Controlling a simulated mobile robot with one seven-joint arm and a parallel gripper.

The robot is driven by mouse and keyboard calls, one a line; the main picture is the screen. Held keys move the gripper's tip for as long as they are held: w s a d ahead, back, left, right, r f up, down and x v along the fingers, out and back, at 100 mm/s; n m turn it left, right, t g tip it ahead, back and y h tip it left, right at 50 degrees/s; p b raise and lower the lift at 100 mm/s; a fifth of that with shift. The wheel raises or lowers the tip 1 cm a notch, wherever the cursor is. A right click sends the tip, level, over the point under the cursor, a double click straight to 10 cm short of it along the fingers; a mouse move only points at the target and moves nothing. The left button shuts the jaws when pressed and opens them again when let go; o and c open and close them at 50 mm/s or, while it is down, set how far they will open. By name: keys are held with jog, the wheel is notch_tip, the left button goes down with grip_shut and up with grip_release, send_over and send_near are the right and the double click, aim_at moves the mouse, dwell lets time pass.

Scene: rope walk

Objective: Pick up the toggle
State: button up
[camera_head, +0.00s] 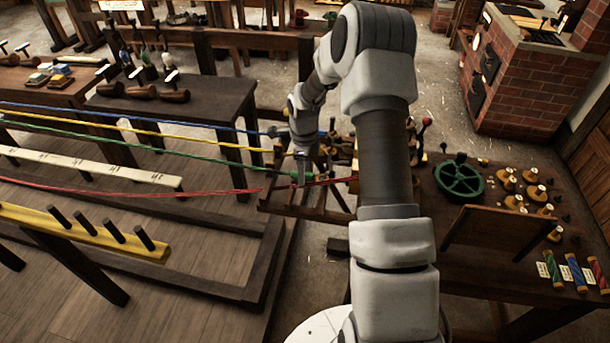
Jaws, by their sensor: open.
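I cannot pick out the toggle for certain; it may be too small or hidden behind my arm. My gripper (302,172) is small in the picture, left of my arm, and points down over the end of the green rope (150,138). Its jaws are open. I cannot tell whether the fingers touch the rope's end. A dark wooden frame (285,207) stands below it. The blue rope (120,116), yellow rope (130,131) and red rope (130,193) also run toward this frame. My arm hides part of the machine behind it.
At right, a dark table (430,215) carries a green wheel (460,178), several wooden spools and coloured rope bundles. A brick stove (535,85) stands behind. At left, a bench (215,98) holds brown wooden pieces. A yellow pegged rail (85,232) is nearer.

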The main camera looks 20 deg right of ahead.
grip_shut()
jog(key=shift+r, duration=0.15)
jog(key=shift+r, duration=0.6)
jog(key=r, duration=0.1)
jog(key=w+r+b, duration=0.1)
jog(key=r, duration=0.1)
jog(key=w+a+r+b, duration=0.1)
jog(key=w+r, duration=0.5)
jog(key=w, duration=0.4)
jog(key=shift+w+r, duration=0.3)
dwell(0.4)
